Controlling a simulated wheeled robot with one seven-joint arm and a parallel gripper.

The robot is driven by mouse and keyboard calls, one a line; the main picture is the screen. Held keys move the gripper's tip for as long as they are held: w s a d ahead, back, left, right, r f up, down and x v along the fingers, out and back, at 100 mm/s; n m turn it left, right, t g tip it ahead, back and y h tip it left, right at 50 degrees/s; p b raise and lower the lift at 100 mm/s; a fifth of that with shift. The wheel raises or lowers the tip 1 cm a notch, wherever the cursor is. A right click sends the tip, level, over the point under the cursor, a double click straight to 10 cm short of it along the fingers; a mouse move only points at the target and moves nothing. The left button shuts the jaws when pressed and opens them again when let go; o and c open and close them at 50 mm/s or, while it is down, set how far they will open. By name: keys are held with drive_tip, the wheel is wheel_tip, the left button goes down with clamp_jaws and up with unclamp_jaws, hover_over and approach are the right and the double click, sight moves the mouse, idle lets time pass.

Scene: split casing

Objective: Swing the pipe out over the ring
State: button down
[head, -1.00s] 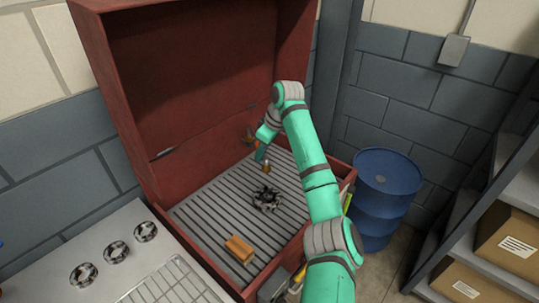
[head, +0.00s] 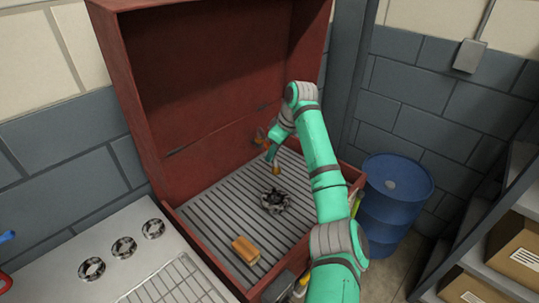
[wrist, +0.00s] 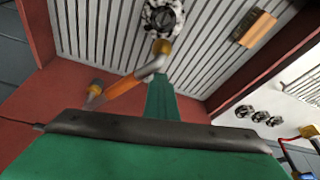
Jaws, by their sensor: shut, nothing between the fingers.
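The pipe (wrist: 125,84) is an orange and grey bent tube with a yellow tip, coming off the back wall of the red cabinet. In the head view its yellow tip (head: 275,171) shows beside my gripper (head: 271,155), which partly hides the pipe. The ring (head: 276,201) is a dark and silver toothed ring on the slatted floor. In the wrist view the ring (wrist: 163,16) lies just beyond the yellow tip, which stops short of its middle. My gripper (wrist: 161,88) is shut and empty, its green fingers close against the pipe's outer bend; contact is unclear.
An orange block (head: 245,250) lies on the slatted floor (head: 215,213) near the front. The red cabinet (head: 160,90) walls the back and left. A stove-like top with dark rosettes (head: 123,247) is at left, a blue barrel (head: 395,200) at right.

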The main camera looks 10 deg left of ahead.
drive_tip(key=w+v, duration=0.2)
drive_tip(key=v, duration=0.7)
drive_tip(key=shift+d+r, duration=0.2)
drive_tip(key=shift+r, duration=0.25)
drive_tip(key=shift+w, duration=0.1)
drive_tip(key=shift+f, duration=0.1)
